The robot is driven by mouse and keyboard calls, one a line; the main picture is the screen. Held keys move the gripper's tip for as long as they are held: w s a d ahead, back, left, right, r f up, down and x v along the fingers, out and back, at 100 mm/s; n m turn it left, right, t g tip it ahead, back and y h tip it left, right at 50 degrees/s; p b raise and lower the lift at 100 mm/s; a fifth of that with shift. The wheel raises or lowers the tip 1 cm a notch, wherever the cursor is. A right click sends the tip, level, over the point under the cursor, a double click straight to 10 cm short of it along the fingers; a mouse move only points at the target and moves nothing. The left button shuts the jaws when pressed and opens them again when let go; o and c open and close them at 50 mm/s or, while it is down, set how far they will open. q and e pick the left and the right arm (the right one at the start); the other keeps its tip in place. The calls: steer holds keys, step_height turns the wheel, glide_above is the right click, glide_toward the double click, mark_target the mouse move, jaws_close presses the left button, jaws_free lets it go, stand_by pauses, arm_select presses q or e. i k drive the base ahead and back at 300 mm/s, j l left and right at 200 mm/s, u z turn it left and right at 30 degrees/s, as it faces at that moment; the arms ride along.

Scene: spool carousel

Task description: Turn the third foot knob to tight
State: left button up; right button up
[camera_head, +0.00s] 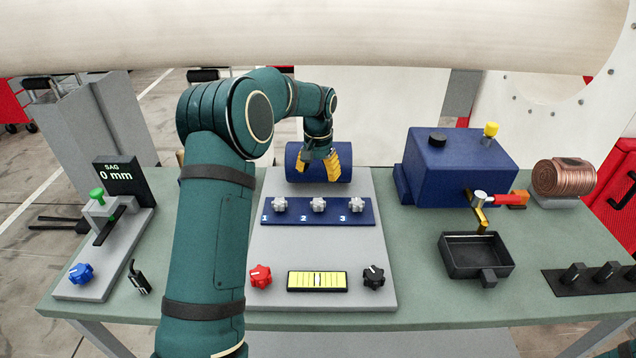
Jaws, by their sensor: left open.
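A blue strip (316,222) on the grey plate carries three light grey star-shaped knobs beside the numbers 1, 2 and 3. The third knob (357,205) is at the right end, next to the 3. The first knob (279,204) and second knob (318,205) stand to its left. I cannot read how tight any of them is. My left gripper (319,166) has yellow fingers spread apart, pointing down and empty. It shows above and left of the third knob, in front of a blue cylinder (292,160), apart from the knobs. My right gripper is out of view.
On the plate's near end are a red knob (260,276), a yellow level gauge (317,282) and a black knob (374,276). A blue box (460,165) and black tray (476,256) stand right. A sag gauge (124,180) stands left. My left arm hides the table's left middle.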

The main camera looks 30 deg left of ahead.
mark_target(356, 205)
steer(key=k+l, duration=0.8)
steer(key=k, duration=0.05)
